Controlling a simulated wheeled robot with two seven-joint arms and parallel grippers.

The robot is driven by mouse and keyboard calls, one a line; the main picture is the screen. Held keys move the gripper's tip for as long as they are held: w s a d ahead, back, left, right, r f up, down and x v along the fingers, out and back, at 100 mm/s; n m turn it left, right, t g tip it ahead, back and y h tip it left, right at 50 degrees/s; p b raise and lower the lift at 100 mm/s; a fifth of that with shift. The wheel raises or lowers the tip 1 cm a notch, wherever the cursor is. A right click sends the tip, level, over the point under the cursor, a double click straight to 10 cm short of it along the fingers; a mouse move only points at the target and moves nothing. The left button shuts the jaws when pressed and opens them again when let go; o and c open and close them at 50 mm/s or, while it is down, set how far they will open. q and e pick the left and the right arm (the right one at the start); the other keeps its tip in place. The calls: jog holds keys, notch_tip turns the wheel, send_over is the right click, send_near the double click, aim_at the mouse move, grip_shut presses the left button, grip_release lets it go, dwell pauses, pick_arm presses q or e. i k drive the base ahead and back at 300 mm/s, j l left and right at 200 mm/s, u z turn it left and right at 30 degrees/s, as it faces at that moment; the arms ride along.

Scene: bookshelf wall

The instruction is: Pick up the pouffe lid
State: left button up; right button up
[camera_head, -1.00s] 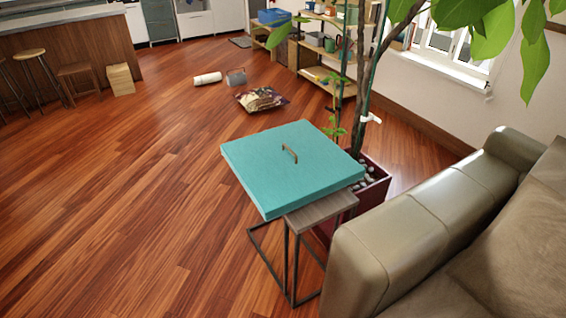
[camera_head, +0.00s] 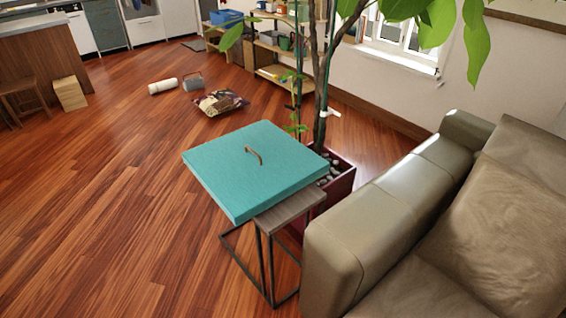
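The pouffe lid (camera_head: 228,178) is a flat teal square slab with a small brown arched handle (camera_head: 254,154) at the middle of its top. It lies on a small side table with a grey wooden top (camera_head: 290,211) and a thin dark metal frame. The lid overhangs the table top to the left and back. Neither of my grippers shows in the head view, and nothing touches the handle.
A grey-green leather sofa (camera_head: 378,213) stands close on the right of the table. A potted tree in a dark red planter (camera_head: 341,181) is right behind the lid. A patterned cushion (camera_head: 220,102) and a white roll (camera_head: 162,86) lie on the floor beyond. The wooden floor at left is clear.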

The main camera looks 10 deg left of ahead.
aim_at(248, 171)
jog(key=j+z, duration=0.45)
jog(key=j, duration=0.35)
jog(key=j+z, duration=0.4)
jog(key=j, duration=0.45)
